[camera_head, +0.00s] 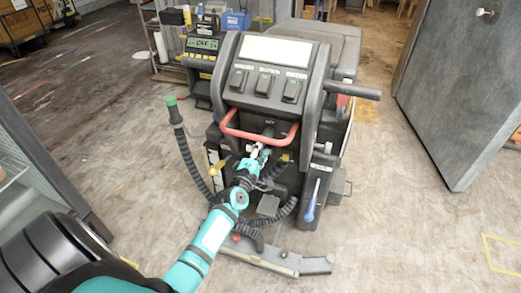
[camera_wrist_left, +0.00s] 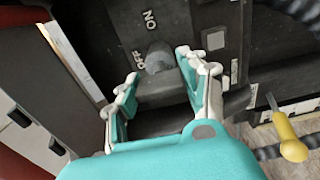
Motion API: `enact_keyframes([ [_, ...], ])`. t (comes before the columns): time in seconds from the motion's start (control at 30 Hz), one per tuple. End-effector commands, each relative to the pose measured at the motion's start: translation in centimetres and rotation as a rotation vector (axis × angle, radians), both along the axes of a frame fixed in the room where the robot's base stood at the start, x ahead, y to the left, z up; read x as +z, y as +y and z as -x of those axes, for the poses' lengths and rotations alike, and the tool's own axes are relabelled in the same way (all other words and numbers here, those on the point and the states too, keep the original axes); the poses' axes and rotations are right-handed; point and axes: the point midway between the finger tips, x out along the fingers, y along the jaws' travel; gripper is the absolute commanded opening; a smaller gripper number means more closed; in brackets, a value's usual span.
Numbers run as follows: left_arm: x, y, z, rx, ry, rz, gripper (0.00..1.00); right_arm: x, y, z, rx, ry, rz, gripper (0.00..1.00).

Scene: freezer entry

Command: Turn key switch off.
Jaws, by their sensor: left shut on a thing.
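The key switch (camera_wrist_left: 158,60) is a rounded grey knob on a dark panel in the left wrist view, with the words OFF and ON printed beside it. My left gripper (camera_wrist_left: 158,66) has its two teal and white fingers on either side of the knob and is shut on it. In the head view my left gripper (camera_head: 260,150) reaches the front of the dark machine (camera_head: 328,125), below a red handle bar. The switch itself is mostly hidden there. My right gripper is not in view.
The red handle bar (camera_head: 229,131) curves just above my left gripper. A yellow-handled lever (camera_wrist_left: 291,148) is to the right in the wrist view. A blue-handled lever (camera_head: 310,212) and black hoses (camera_head: 190,160) flank the machine. Floor on the right is clear.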

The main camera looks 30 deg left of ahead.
Motion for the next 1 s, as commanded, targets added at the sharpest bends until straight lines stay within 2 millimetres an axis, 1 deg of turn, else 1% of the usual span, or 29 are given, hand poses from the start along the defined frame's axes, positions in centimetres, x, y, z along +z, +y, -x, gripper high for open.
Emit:
enact_keyframes([
  [0.5, -0.13, 0.0, 0.04, 0.0, -0.002, 0.019, 0.11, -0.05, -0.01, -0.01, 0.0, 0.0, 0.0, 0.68],
  [0.53, -0.13, 0.0, 0.04, 0.0, -0.002, 0.02, 0.47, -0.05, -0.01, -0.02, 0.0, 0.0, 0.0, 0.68],
  [0.67, -0.11, 0.0, 0.03, 0.0, -0.002, 0.018, 0.64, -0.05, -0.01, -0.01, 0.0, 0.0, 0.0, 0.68],
  [0.7, -0.09, -0.01, 0.03, 0.0, -0.002, 0.018, 0.67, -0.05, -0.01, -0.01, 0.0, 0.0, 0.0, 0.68],
  [1.0, -0.09, -0.07, 0.25, 0.0, -0.002, 0.017, 0.67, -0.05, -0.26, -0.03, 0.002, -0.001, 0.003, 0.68],
])
